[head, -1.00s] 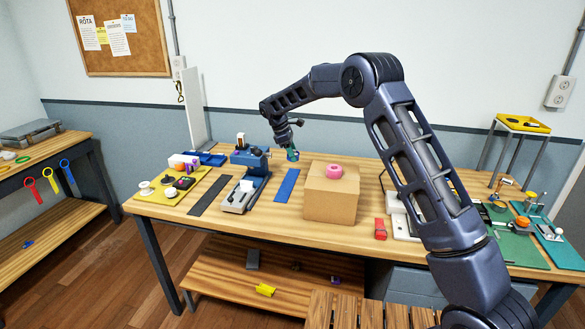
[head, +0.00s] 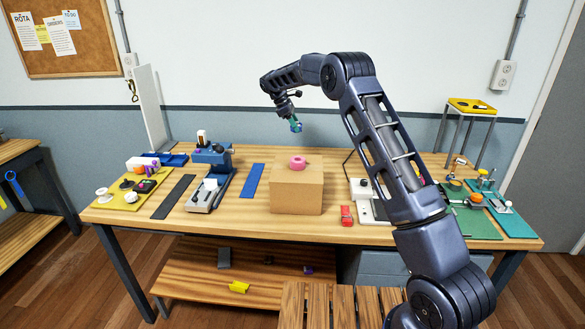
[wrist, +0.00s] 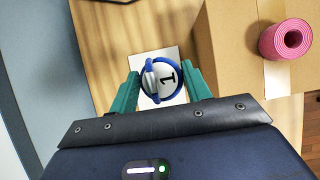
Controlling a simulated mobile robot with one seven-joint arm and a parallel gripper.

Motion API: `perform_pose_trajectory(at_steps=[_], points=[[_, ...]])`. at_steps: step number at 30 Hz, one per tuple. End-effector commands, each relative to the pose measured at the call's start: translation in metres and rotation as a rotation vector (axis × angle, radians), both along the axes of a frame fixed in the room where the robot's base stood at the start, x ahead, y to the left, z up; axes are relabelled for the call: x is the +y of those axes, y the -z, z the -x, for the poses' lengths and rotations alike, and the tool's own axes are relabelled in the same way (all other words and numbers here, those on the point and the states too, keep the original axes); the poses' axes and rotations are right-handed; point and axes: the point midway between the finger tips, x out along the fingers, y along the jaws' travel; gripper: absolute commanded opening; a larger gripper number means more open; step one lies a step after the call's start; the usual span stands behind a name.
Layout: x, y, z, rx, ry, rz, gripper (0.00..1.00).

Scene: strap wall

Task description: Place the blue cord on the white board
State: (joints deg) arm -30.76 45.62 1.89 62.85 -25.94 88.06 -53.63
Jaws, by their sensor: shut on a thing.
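My gripper (wrist: 165,92), with green fingers, is shut on a blue cord (wrist: 147,93) bent into a loop. In the head view, the gripper (head: 295,124) is raised above the far side of the bench, behind the cardboard box. A tall white board (head: 151,108) stands upright at the back left of the bench, well left of the gripper.
The cardboard box (head: 296,194) carries a pink roll (head: 297,163). A blue strip (head: 252,181), a dark strip (head: 173,197) and a blue-grey machine (head: 211,178) lie left of it. A yellow-topped stand (head: 472,106) is at the back right. The air between gripper and white board looks clear.

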Motion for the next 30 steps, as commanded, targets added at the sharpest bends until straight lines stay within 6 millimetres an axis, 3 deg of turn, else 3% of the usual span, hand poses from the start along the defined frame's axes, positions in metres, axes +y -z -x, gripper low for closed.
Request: perform_pose_trajectory(at_steps=[5,24,30], points=[[-0.013,0.007,-0.008,0.004,0.011,0.01,0.25],[-0.013,0.136,-0.008,0.004,0.011,0.011,0.25],[-0.013,0.155,-0.009,0.002,0.011,0.009,0.25]])
